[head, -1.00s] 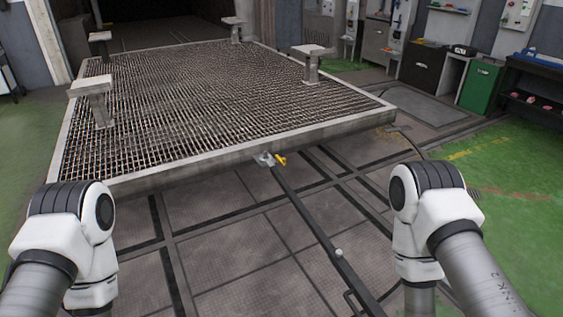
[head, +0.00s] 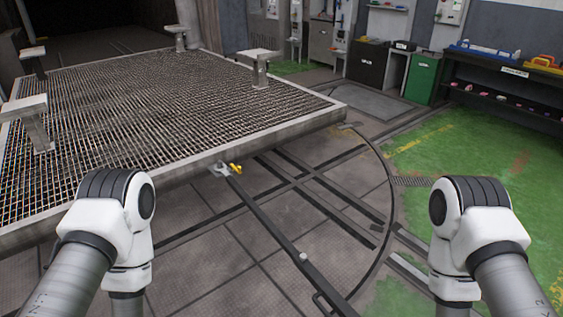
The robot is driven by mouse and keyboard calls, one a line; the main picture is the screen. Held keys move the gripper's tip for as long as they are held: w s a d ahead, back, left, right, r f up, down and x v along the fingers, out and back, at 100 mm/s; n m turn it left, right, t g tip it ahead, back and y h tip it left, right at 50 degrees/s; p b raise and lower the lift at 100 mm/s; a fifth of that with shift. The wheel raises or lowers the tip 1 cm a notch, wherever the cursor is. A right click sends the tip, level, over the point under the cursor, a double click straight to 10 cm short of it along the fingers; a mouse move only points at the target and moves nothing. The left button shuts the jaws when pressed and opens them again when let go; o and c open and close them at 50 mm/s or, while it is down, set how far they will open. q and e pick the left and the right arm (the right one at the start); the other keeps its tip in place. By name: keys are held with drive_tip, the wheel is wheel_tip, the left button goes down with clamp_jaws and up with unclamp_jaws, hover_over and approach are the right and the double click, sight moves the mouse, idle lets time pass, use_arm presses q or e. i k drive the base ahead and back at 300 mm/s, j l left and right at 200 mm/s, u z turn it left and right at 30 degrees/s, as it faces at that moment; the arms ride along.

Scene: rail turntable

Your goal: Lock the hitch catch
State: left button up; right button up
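The hitch catch is a small yellow piece (head: 236,168) at the front edge of the grated platform, in the middle of the head view. It sits beside a grey metal hitch bracket (head: 219,168). A long dark tow bar (head: 265,220) runs from the bracket down toward the lower right, with a small light knob (head: 303,257) on it. Whether the catch is locked is too small to tell. Both of my arms show only their white joints and grey links, at lower left and lower right, well apart from the catch. Neither gripper is in view.
The grated platform (head: 180,165) with several short posts fills the left. Dark rails (head: 320,205) cross the floor to its right. A green cabinet (head: 421,78) and a dark shelf unit (head: 510,85) stand at the back right. The green floor (head: 470,165) at right is clear.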

sight(238, 168)
drive_tip(key=i+j+z, duration=0.45)
drive_tip(key=i+j, duration=0.25)
drive_tip(key=i+j+z, duration=0.25)
drive_tip(key=j, duration=0.25)
drive_tip(key=i+j+z, duration=0.25)
drive_tip(key=j, duration=0.3)
drive_tip(key=i+j, duration=0.2)
drive_tip(key=j, duration=0.2)
drive_tip(key=i+j, duration=0.2)
drive_tip(key=j, duration=0.2)
drive_tip(key=i+j, duration=0.2)
drive_tip(key=j, duration=0.15)
drive_tip(key=i+j, duration=0.2)
drive_tip(key=j, duration=0.2)
drive_tip(key=i+j, duration=0.2)
drive_tip(key=j, duration=0.2)
drive_tip(key=i+j, duration=0.2)
drive_tip(key=j, duration=0.2)
